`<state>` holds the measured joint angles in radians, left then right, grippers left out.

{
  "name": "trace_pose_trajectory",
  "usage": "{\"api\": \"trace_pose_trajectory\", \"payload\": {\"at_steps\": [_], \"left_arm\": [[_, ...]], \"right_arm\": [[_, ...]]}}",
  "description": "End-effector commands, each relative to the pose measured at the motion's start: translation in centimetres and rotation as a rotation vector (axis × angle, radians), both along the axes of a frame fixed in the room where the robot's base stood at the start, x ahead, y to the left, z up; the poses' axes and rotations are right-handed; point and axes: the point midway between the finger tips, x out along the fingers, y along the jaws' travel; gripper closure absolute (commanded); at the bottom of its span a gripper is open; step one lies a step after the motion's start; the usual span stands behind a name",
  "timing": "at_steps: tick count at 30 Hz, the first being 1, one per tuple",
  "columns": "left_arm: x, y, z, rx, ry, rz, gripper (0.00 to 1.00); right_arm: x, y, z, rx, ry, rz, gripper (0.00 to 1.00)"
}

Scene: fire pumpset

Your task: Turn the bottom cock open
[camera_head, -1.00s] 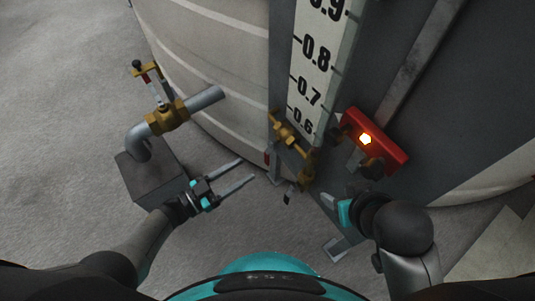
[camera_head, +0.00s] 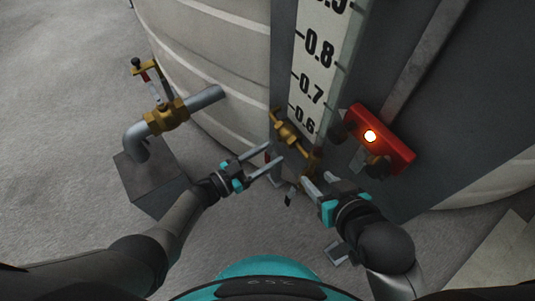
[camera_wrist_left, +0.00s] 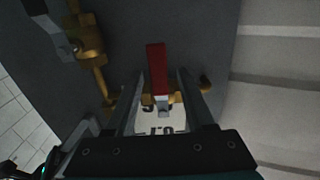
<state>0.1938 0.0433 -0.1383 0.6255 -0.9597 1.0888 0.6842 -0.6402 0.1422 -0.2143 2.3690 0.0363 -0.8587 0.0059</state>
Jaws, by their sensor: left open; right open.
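The brass bottom cock (camera_head: 289,133) is at the lower end of the level gauge in the head view. A red handle (camera_wrist_left: 156,68) with a pale end shows between my left fingers in the left wrist view, with brass behind it. In the head view it is mostly hidden by the fingers. My left gripper (camera_head: 276,153) is open, its fingertips by the lower part of the cock; I cannot tell whether they touch the handle. My right gripper (camera_head: 317,177) is open and empty, just below and right of the brass fitting.
The white scale (camera_head: 318,70) stands above the cock. A red box with a glowing lamp (camera_head: 380,140) is at its right. A brass valve on a grey pipe (camera_head: 165,114) and a dark block (camera_head: 150,182) are at the left. Grey floor lies open below.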

Motion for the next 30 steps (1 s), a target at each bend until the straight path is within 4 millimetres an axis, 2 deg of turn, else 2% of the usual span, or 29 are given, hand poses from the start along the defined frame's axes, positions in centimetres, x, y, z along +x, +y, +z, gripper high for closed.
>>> {"api": "trace_pose_trajectory", "payload": {"at_steps": [2, 15, 30], "left_arm": [[-0.01, -0.01, 0.00, 0.000, 0.000, 0.000, 0.50], [-0.04, 0.02, -0.02, 0.000, 0.000, 0.000, 0.99], [-0.06, 0.04, -0.04, 0.001, 0.001, 0.000, 1.00]], "right_arm": [[-0.01, 0.00, -0.02, 0.000, 0.001, 0.000, 0.50], [-0.04, 0.00, -0.03, -0.001, 0.002, 0.000, 0.50], [-0.04, -0.01, -0.03, -0.001, 0.002, 0.000, 0.50]]}}
